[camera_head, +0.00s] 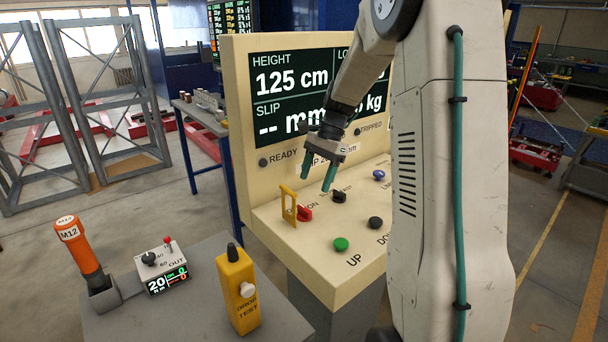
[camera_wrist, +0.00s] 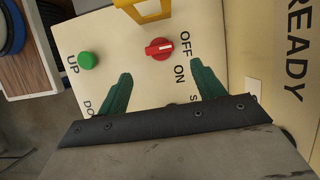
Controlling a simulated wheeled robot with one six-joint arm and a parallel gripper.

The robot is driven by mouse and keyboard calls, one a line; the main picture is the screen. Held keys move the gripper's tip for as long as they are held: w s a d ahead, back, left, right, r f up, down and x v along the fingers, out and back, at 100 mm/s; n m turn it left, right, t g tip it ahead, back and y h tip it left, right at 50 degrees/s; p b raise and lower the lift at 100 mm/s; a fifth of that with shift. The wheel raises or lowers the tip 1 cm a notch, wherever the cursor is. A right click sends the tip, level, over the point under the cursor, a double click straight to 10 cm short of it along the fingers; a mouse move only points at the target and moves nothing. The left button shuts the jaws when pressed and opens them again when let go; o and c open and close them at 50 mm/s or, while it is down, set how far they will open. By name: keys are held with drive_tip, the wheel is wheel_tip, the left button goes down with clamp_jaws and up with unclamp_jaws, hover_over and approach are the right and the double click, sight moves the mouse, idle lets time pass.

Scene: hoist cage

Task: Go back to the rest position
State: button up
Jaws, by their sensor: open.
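My gripper (camera_head: 319,178) is open, with two green fingers apart and nothing between them. In the head view it hangs above the sloped panel of the cream control console (camera_head: 262,207), near the red switch (camera_head: 305,213) and a black button (camera_head: 339,196). In the wrist view the fingers (camera_wrist: 158,90) point toward the red rotary switch (camera_wrist: 159,49), which lies beyond their tips. The switch has OFF and ON marks. A yellow bracket (camera_head: 289,205) stands beside the switch. The green UP button (camera_head: 341,244) also shows in the wrist view (camera_wrist: 87,61).
The console's upright display (camera_head: 290,85) reads 125 cm, close behind my gripper. A grey stand (camera_head: 205,320) at the lower left carries an orange M12 tool (camera_head: 80,245), a small meter box (camera_head: 162,268) and a yellow DROP TEST pendant (camera_head: 238,290). A workbench (camera_head: 205,120) is behind.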

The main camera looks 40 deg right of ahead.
drive_tip(key=shift+a, duration=0.1)
drive_tip(key=s+a+r+n+h, duration=0.2)
drive_tip(key=s+a+r+n, duration=0.65)
drive_tip(key=s+a, duration=0.35)
drive_tip(key=s+a+n+h, duration=0.1)
drive_tip(key=s+a+n, duration=0.3)
drive_tip(key=s, duration=0.4)
drive_tip(key=s+a+n+t+h, duration=0.1)
drive_tip(key=s+a+n, duration=0.3)
drive_tip(key=s, duration=0.3)
drive_tip(key=shift+s+f+n+t, duration=0.2)
drive_tip(key=shift+s+n+t, duration=0.15)
drive_tip(key=shift+n, duration=0.1)
drive_tip(key=shift+c, duration=0.3)
